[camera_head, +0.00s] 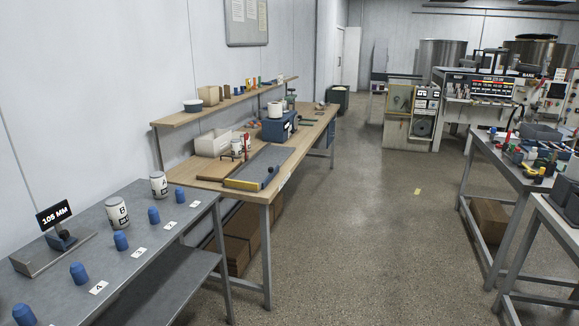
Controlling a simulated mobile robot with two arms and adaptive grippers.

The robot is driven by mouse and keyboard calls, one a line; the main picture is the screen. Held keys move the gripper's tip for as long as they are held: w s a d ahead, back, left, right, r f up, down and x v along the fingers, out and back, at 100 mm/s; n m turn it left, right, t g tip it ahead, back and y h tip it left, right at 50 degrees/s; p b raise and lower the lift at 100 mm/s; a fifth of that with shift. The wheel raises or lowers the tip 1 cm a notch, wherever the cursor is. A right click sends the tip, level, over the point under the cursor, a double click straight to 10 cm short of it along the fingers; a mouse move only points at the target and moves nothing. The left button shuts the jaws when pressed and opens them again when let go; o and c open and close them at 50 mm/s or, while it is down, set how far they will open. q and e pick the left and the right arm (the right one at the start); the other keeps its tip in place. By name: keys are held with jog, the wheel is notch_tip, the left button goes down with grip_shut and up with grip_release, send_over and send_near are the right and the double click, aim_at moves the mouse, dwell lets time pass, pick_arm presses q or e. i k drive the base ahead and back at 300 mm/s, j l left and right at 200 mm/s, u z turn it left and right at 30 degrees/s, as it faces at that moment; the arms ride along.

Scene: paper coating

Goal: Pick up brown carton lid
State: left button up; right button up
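Brown cartons (236,252) lie stacked on the low level under the wooden workbench, partly hidden by its leg and the grey table. Another brown carton (489,218) sits on the lower shelf of the right-hand metal table. I cannot tell a separate carton lid from the cartons at this distance. A flat brown board (219,168) lies on the wooden workbench (314,122). Neither of my grippers shows in the view.
A grey metal table (150,255) at the left holds blue-capped items, two white labelled jars and a "105 MM" display (54,214). The right-hand metal table (505,160) is crowded with small items. The speckled floor (385,240) between them is clear. Machines stand at the back right.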

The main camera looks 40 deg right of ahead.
aim_at(220, 168)
jog(key=z, duration=1)
jog(key=i+u, duration=0.1)
jog(key=u, duration=0.5)
jog(key=i+l+u, duration=0.25)
jog(key=l+u, duration=0.2)
jog(key=l, duration=0.3)
jog(key=i+l+u, duration=0.25)
jog(key=l, duration=0.15)
jog(key=l+u, duration=0.25)
jog(key=l, duration=0.15)
